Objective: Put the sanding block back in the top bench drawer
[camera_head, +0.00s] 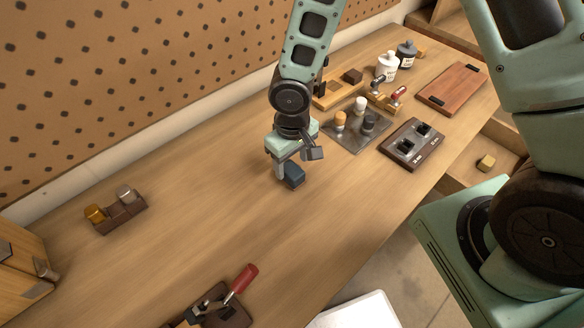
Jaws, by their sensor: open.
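A small dark blue block (295,178), which looks like the sanding block, lies on the wooden bench top near the middle of the view. My gripper (295,167) is open, pointing down right over the block. One finger is on its left and the other on its upper right; the gripper hides part of the block. I cannot tell whether a finger touches it. A bench drawer (454,184) stands open at the right, below the bench edge, with a small yellowish block (486,162) inside. My arm hides part of the drawer.
A grey plate (351,143) with small cylinders, a dark two-slot holder (412,146), bottles (387,66) and a reddish board (452,85) stand to the right. A red-handled tool (241,281) lies at the front.

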